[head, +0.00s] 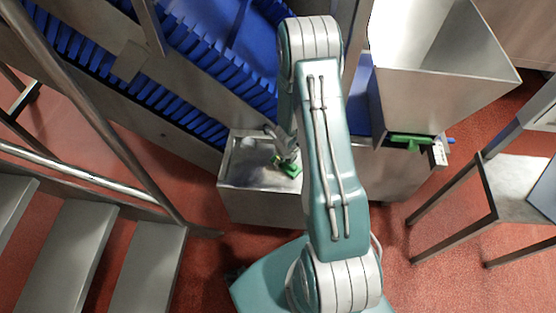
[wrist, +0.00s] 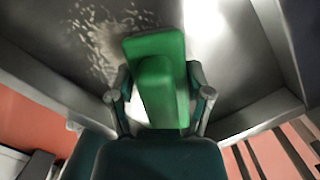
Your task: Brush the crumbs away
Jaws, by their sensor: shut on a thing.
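My gripper (head: 284,160) is over the steel surface (head: 245,177) of a low box-shaped unit, left of my arm. It is shut on a green brush (head: 290,169), which also shows large in the wrist view (wrist: 158,80) between the two fingers (wrist: 160,98). The brush's bristles are hidden, and I cannot tell whether they touch the steel. Pale crumbs (wrist: 105,35) lie scattered on the steel, up and left of the brush in the wrist view. The crumbs are too small to make out in the head view.
A blue cleated conveyor (head: 190,60) rises at the upper left. A steel hopper (head: 440,60) stands at the right, with a green-handled tool (head: 412,140) on a bracket below it. Steel steps (head: 60,245) are at the left, a steel table (head: 510,185) at the right.

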